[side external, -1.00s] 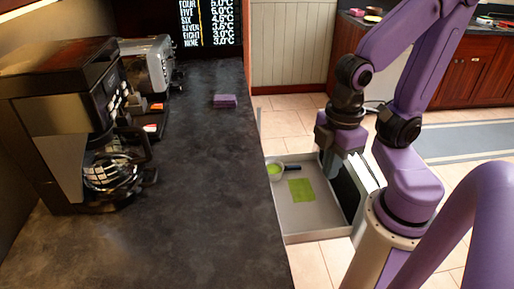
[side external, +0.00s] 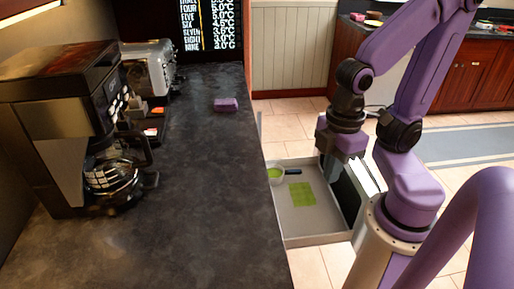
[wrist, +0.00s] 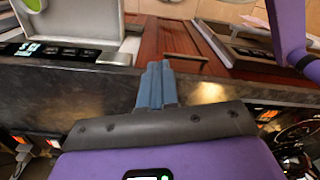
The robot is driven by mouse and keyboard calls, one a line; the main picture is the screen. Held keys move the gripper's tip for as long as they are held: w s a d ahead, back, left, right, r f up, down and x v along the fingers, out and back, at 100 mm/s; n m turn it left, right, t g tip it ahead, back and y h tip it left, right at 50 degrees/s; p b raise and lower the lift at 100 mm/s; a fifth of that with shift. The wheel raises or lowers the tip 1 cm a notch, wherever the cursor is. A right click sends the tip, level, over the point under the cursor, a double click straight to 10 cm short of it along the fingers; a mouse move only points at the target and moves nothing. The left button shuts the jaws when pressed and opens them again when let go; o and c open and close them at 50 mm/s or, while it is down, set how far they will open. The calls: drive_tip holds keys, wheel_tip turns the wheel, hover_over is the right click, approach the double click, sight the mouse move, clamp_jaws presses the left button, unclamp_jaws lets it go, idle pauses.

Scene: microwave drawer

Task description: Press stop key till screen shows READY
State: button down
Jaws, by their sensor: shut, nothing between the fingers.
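The open microwave drawer (side external: 318,235) sticks out from the counter in the side external view. In the wrist view a dark control panel (wrist: 85,54) with a lit screen (wrist: 27,48) and a row of small keys lies at the left. The screen's characters are too small to read, and I cannot tell which key is stop. My gripper (wrist: 156,85) is shut and empty, its blue fingers together, to the right of the panel in the wrist view. In the side external view my gripper (side external: 342,160) is above the drawer's right side, its fingertips hard to make out.
A coffee maker (side external: 75,120), a toaster (side external: 150,70) and a purple block (side external: 226,104) stand on the dark counter (side external: 200,200). The counter's middle is clear.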

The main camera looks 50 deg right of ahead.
wheel_tip(320, 180, up, 5)
drive_tip(key=w+d+r+m+t, duration=0.1)
drive_tip(key=w+m+t, duration=0.15)
drive_tip(key=w, duration=0.85)
drive_tip(key=w+d+m+t, duration=0.2)
drive_tip(key=w+t, duration=0.2)
drive_tip(key=w, duration=0.8)
drive_tip(key=w+d+r+m+t+h, duration=0.15)
drive_tip(key=w+d+t, duration=0.25)
drive_tip(key=w+d, duration=1.2)
drive_tip(key=s+d+f+t, duration=0.1)
drive_tip(key=s+d, duration=0.1)
drive_tip(key=d, duration=0.9)
drive_tip(key=s+d+f+t, duration=0.1)
drive_tip(key=d+f, duration=0.1)
drive_tip(key=d, duration=0.9)
wheel_tip(320, 180, down, 24)
drive_tip(key=shift+a+f+y, duration=0.15)
drive_tip(key=shift+f+y, duration=0.1)
drive_tip(key=shift+y, duration=0.2)
